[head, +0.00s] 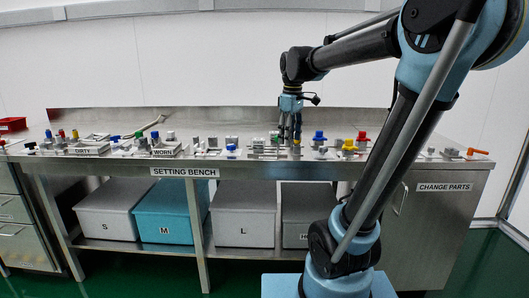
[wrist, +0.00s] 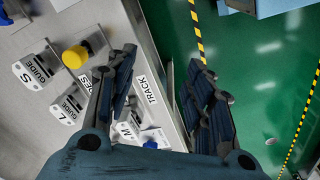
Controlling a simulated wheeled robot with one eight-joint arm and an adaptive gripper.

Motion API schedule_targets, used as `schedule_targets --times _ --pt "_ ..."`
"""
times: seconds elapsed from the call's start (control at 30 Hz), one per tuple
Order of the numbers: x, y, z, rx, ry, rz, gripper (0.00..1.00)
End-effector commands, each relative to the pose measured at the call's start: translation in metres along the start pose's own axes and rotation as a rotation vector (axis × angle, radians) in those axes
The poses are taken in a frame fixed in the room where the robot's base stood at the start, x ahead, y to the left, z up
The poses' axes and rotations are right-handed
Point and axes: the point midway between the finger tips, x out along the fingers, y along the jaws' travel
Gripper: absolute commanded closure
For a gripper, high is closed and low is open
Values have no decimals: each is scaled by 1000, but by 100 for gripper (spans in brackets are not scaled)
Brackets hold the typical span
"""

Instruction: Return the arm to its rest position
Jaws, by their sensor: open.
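My gripper (head: 290,132) hangs fingers-down over the steel setting bench (head: 258,171), right of the bench's middle in the head view. In the wrist view my gripper (wrist: 163,72) has its two dark fingers spread apart with nothing between them. The bench's front edge with a TRACK label (wrist: 147,90) and green floor show beyond the gap. My arm is bent and reaches forward to the bench from the lower right of the head view. From the head view I cannot tell how high the fingertips are above the small parts near them.
Small fixtures and coloured knobs line the bench, including a yellow knob (head: 349,145) and a blue knob (head: 319,137). The wrist view shows a yellow knob (wrist: 75,56) beside GUIDE blocks (wrist: 35,71). Bins (head: 243,214) stand underneath. A change-parts cabinet (head: 440,225) is at right.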

Motion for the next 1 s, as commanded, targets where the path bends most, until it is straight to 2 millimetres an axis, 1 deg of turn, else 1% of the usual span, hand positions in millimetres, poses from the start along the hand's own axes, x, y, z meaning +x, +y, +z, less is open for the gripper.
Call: schedule_targets --times 0.03,0.2,0.37,0.4,0.47,0.6,0.7,0.8,0.9,1.0 --pt "9 -6 17 52 4 5 52" --pt "38 -27 64 235 21 23 52" --pt "71 -48 105 408 39 39 52" --pt "80 -54 114 451 43 43 52" --pt "94 -62 128 516 50 48 52" --pt "129 -82 159 667 68 61 52" --pt "153 -96 177 767 81 68 52" --pt "174 -107 191 849 92 74 52" --pt "188 -114 200 907 100 78 52" --pt "197 -118 205 939 104 80 52"
